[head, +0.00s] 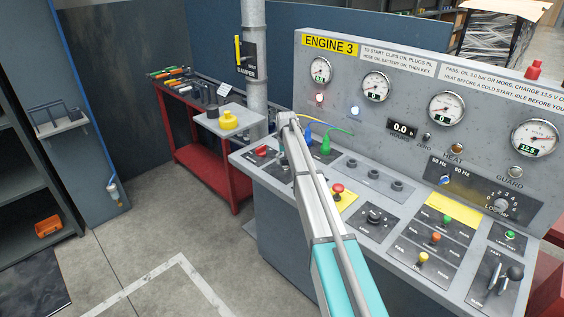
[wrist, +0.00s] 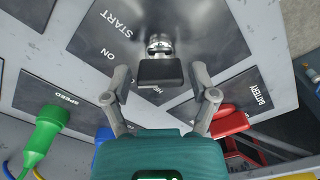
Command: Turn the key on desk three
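Desk three (head: 345,195), a grey console labelled ENGINE 3, fills the right of the head view. In the wrist view the key (wrist: 160,72) has a black flat head and sits in a round metal lock on a dark plate (wrist: 110,28) marked ON and START. My gripper (wrist: 160,80) is open, with one finger on each side of the key's head and a gap showing on both sides. In the head view my arm covers the key, and my gripper cannot be made out there.
A red battery switch (wrist: 232,122) is close beside the right finger. A green plug (wrist: 45,135) stands at the left, also seen in the head view (head: 325,144). A red stop button (head: 338,188) is right of my arm. A yellow-topped item (head: 228,119) stands on a side shelf.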

